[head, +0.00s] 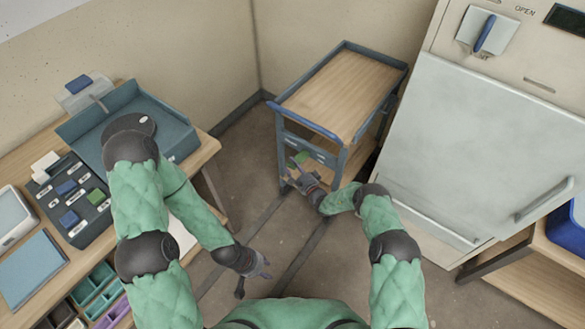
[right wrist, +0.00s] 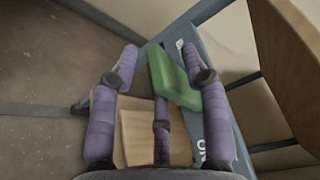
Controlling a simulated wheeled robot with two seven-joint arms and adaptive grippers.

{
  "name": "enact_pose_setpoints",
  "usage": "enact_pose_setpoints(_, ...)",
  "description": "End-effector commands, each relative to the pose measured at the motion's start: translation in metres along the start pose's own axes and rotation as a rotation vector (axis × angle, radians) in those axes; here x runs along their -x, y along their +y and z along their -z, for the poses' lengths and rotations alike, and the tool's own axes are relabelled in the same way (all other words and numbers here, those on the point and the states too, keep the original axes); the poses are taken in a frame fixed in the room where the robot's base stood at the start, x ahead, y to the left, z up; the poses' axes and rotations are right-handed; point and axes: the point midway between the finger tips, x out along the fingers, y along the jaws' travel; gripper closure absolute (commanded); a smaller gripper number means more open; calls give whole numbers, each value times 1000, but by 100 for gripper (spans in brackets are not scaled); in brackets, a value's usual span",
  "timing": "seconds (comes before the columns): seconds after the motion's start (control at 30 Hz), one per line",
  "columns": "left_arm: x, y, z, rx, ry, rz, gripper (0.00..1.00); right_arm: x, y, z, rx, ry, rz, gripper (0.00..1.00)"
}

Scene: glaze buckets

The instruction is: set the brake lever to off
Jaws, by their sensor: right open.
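The green brake lever (head: 302,157) is on the near end of the blue-framed trolley (head: 306,125), low on its panel. In the right wrist view the lever (right wrist: 174,80) shows as a bent green piece against the blue frame. My right gripper (head: 299,178) is at this end of the trolley, right by the lever. In the right wrist view its purple fingers (right wrist: 160,60) are spread, with the lever between and just past them. I cannot tell whether they touch it. My left gripper (head: 256,276) is low over the floor, its fingers apart and empty. Lettering on the panel is partly hidden.
The trolley has a wooden top (head: 340,85) with nothing on it. A large pale cabinet (head: 480,150) stands to its right. A wooden bench (head: 190,160) with trays and boxes runs along the left. Floor is clear between bench and trolley.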

Motion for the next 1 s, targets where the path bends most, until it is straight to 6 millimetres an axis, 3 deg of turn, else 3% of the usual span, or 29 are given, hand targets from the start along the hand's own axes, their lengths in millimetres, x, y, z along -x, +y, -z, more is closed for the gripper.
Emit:
enact_pose_setpoints(0.37, -2, -1, 0, 0, 1, 0, 60, -7, -1, 0, -1, 0, -1, 54)
enact_pose_setpoints(0.4, -2, -1, 0, 0, 1, 0, 60, -7, -1, 0, -1, 0, 0, 56)
enact_pose_setpoints(0.57, -2, -1, 0, 0, 0, 0, 60, -7, -1, 0, -1, 0, 0, 100)
enact_pose_setpoints(1.0, 1, 0, 0, 0, 0, 0, 60, -1, -8, 9, -40, 3, -16, 100)
